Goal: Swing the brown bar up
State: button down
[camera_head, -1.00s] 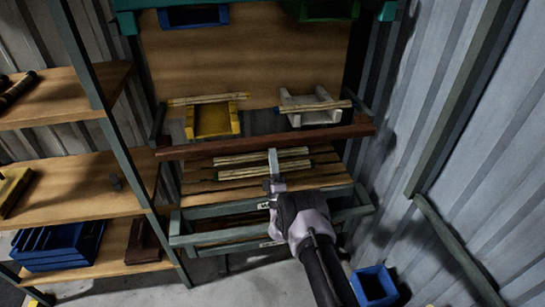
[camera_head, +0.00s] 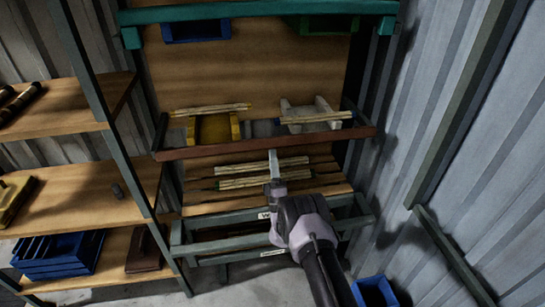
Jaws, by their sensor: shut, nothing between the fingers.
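The brown bar (camera_head: 215,151) spans the front of the workbench nearly level, tilted slightly up toward the right. It crosses in front of the lower parts of the yellow stand and the white stand. My gripper (camera_head: 273,157) is shut and empty. Its narrow grey tip points up at the lower edge of the bar, near its middle. I cannot tell whether the tip touches the bar.
Rattan bundles lie on the yellow stand (camera_head: 214,128), the white stand (camera_head: 299,110) and the slatted shelf below (camera_head: 215,207). A shelf rack (camera_head: 90,190) stands left. A corrugated wall (camera_head: 475,200) closes the right side. A blue bin (camera_head: 375,291) sits on the floor.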

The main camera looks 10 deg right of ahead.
aim_at(273, 148)
jog(key=shift+s+r, duration=0.15)
jog(key=shift+r, duration=0.15)
jog(key=shift+s+r+p, duration=0.2)
jog(key=shift+r+p, duration=0.65)
jog(key=shift+r, duration=0.05)
jog(key=shift+w+r+p, duration=0.15)
jog(key=shift+r+p, duration=0.2)
jog(key=shift+r, duration=0.7)
